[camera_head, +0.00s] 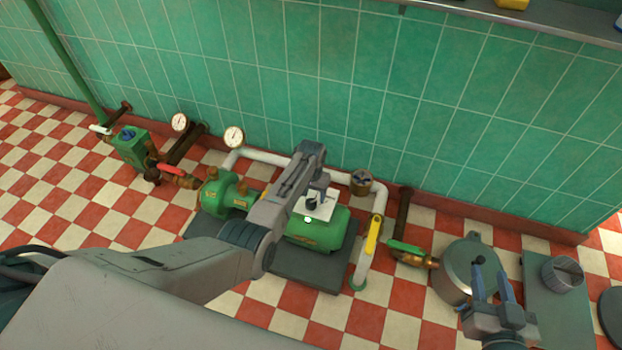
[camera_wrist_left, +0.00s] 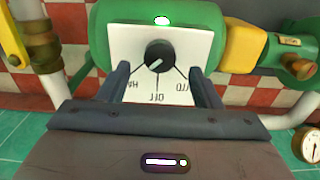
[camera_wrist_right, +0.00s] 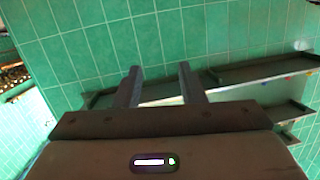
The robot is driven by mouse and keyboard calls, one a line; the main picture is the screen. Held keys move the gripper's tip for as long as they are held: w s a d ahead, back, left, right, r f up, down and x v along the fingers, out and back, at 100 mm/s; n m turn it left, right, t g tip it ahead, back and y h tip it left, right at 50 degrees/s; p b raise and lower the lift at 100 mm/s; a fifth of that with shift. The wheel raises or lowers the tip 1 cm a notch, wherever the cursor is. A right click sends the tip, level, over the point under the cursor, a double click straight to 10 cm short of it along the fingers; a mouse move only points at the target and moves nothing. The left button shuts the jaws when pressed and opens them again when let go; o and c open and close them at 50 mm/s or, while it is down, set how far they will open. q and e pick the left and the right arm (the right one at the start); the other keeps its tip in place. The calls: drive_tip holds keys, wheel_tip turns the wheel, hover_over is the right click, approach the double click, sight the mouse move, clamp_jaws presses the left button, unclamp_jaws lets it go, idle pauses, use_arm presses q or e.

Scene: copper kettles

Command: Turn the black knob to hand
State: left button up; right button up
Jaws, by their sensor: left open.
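The black knob (camera_wrist_left: 159,55) sits on a white plate (camera_wrist_left: 120,38) on the green pump motor (camera_head: 318,234). In the left wrist view the lettering is upside down: "HA…" at lower left, "OFF" at the bottom, "…UTO" at right. My right gripper (camera_head: 492,280) is open and empty in the right wrist view (camera_wrist_right: 158,72).
A yellow-handled valve (camera_head: 373,238) on a white pipe stands right of the motor. A large grey pot (camera_head: 456,262) is beside my right gripper. Gauges (camera_head: 234,136), a green box (camera_head: 131,149) and a red-handled valve (camera_head: 172,168) lie left. A tiled wall is behind.

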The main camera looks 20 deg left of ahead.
sight(311, 202)
use_arm(q)
wheel_tip(311, 202, up, 4)
drive_tip(key=shift+r+p, duration=0.1)
drive_tip(key=shift+p, duration=0.65)
drive_tip(key=shift+r+p, duration=0.35)
drive_tip(key=shift+r, duration=0.9)
use_arm(e)
drive_tip(key=s+a+f+g, duration=0.1)
drive_tip(key=s+f+g, duration=0.5)
drive_tip(key=s+f, duration=0.1)
drive_tip(key=shift+f+g, duration=0.4)
